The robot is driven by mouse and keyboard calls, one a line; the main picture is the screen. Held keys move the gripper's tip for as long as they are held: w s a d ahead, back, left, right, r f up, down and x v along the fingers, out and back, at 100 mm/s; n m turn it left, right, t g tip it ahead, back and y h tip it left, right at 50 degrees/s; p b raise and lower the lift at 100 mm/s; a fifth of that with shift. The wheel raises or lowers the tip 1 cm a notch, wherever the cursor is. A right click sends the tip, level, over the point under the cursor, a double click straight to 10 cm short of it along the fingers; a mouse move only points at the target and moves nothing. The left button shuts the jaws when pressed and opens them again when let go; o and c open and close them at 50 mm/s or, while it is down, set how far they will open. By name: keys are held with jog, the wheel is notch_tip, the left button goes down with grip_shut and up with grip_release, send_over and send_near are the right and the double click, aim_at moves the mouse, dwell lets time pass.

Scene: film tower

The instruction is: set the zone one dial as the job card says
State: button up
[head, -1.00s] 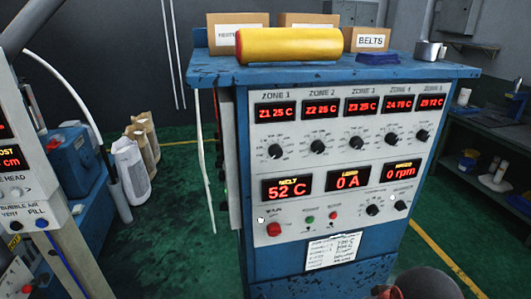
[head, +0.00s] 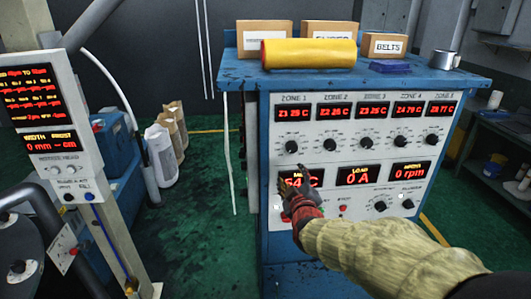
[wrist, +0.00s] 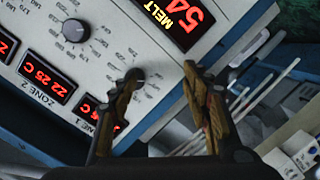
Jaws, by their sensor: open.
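The zone one dial (head: 291,147) is a black knob with a printed scale, below the red zone one display (head: 293,114), which seems to read 25 C. My gripper (head: 297,182) is in front of the panel, just below this dial, and covers part of the melt display. In the wrist view my gripper (wrist: 162,72) is open and empty. The zone two dial (wrist: 76,30) shows clear of the fingers. The paper on the lower cabinet is hidden behind my arm.
The blue cabinet's top (head: 400,78) holds a yellow roll (head: 308,54), boxes and a BELTS carton (head: 388,46). More knobs and buttons crowd the panel (head: 345,97). Another control post (head: 62,120) stands left.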

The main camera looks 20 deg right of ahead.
jog(key=n+t+h, duration=0.1)
jog(key=t, duration=0.1)
send_near(291, 149)
jog(key=shift+n, duration=0.5)
jog(key=shift+b+x, duration=0.4)
jog(key=shift+x, duration=3.75)
jog(key=shift+r, duration=0.2)
jog(key=shift+c, duration=1.2)
jog(key=c, duration=0.9)
